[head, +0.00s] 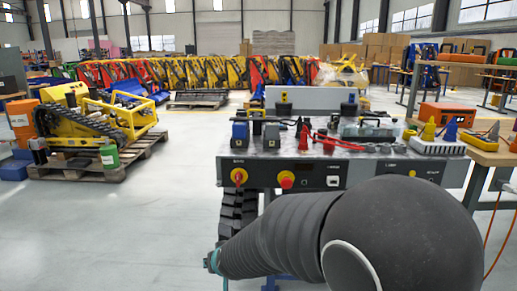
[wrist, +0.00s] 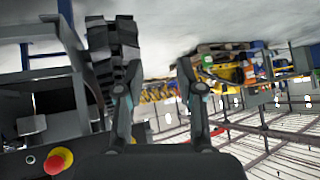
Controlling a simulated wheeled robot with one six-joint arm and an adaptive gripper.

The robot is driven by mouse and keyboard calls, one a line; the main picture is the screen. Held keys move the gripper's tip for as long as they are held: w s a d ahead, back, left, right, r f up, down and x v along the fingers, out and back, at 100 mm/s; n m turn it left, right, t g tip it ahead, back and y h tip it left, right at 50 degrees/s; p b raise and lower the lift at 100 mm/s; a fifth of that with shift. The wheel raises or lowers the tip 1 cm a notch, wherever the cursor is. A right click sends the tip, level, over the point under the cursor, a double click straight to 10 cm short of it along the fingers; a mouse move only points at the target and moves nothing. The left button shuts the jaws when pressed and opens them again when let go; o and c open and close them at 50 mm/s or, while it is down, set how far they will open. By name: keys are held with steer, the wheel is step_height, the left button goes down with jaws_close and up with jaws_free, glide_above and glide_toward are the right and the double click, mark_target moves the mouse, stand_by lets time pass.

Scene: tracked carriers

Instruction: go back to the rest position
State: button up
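In the wrist view my gripper (wrist: 157,78) has its two dark fingers spread apart, with nothing between them. The floor and distant machines show through the gap. In the head view my dark, ribbed arm crosses the lower right and runs down to the left, in front of the workbench (head: 290,166). The gripper itself cannot be made out there. A black rubber track (head: 238,212) stands below the bench's left part; it also shows beside the left finger in the wrist view (wrist: 101,62). I cannot tell whether they touch.
The bench carries tools, blue and grey blocks and red parts. A yellow tracked carrier (head: 95,115) sits on a pallet (head: 95,168) at left. A side table (head: 490,153) with an orange case (head: 446,115) stands at right. The floor at left front is clear.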

steer(key=s+d+r+m+g+h, duration=0.1)
steer(key=s+d+r, duration=0.3)
steer(key=s+d, duration=0.5)
steer(key=s+d+r+m+h, duration=0.1)
steer(key=s+d+r, duration=0.3)
steer(key=s+d, duration=0.4)
steer(key=s+d+r+g+h, duration=0.1)
steer(key=s+d+r+h, duration=0.1)
steer(key=s+d, duration=0.7)
steer(key=shift+s+d+r+m+g, duration=0.3)
steer(key=shift+s+d+r+m, duration=0.1)
steer(key=shift+d+r, duration=0.5)
steer(key=shift+a, duration=0.1)
stand_by(0.6)
